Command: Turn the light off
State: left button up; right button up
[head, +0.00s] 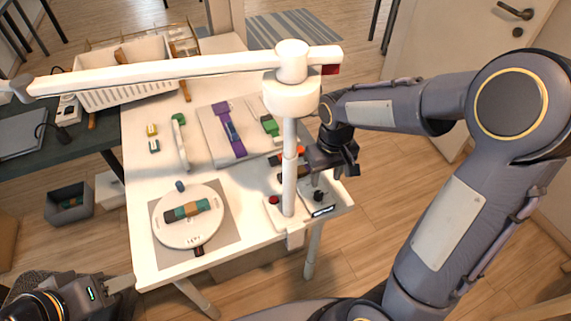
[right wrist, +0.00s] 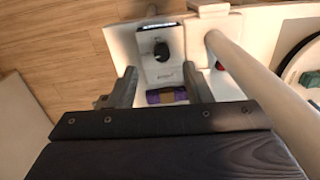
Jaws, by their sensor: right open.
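A white lamp-like stand has an upright post (head: 290,165) near the table's right front edge and a long horizontal arm (head: 160,73) across the table. A red button (head: 273,199) sits at the post's foot; it also shows beside the post in the right wrist view (right wrist: 219,66). Right of the post is a small box with a black knob (head: 318,196), seen closer in the right wrist view (right wrist: 162,50). My right gripper (head: 345,162) is open beside the post, its fingers apart in the right wrist view (right wrist: 163,88). My left gripper (head: 120,283) is at the lower left, its jaws unclear.
A round white disc (head: 188,234) with a coloured cord piece lies on a grey mat. A tray with a purple piece (head: 228,130) and green pieces lies behind. A white basket (head: 125,80) stands at the back left. The post stands close to my right gripper.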

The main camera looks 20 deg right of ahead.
aim_at(319, 194)
jog(key=shift+w+a+f, duration=0.15)
jog(key=shift+w+a, duration=0.05)
jog(key=shift+w, duration=0.35)
jog(key=shift+w+f, duration=0.1)
jog(key=shift+f, duration=0.25)
notch_tip(319, 194, down, 7)
jog(key=shift+f, duration=0.1)
jog(key=shift+c, duration=0.2)
grip_shut()
